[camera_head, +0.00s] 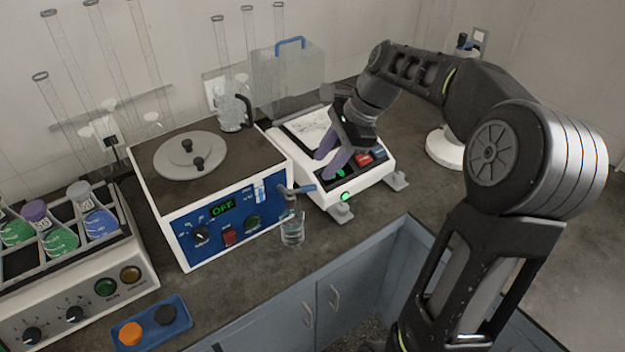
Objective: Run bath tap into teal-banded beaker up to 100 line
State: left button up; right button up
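The water bath (185,215) is a white box with a blue front panel, and its display reads OFF. A small clear beaker (292,232) stands upright on the bench under the tap. Its band colour, marks and any water level are too small to tell. My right gripper (330,163) points down over the front of the balance, right of the tap and apart from it. Its two fingers are spread with nothing visible between them. My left gripper is not in view.
The white balance (372,178) stands right of the bath, with a clear case (290,80) behind. A glass jug (232,112) sits on the bath top. A flask shaker (75,275) and blue tray (150,325) stand left. The bench edge runs close before the beaker.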

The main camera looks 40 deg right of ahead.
aim_at(310, 186)
jog(key=x, duration=0.7)
jog(key=shift+a+f+p, duration=0.1)
jog(key=shift+f+p, duration=0.05)
jog(key=shift+p, duration=0.25)
jog(key=shift+c, duration=0.5)
grip_shut()
dwell(0.5)
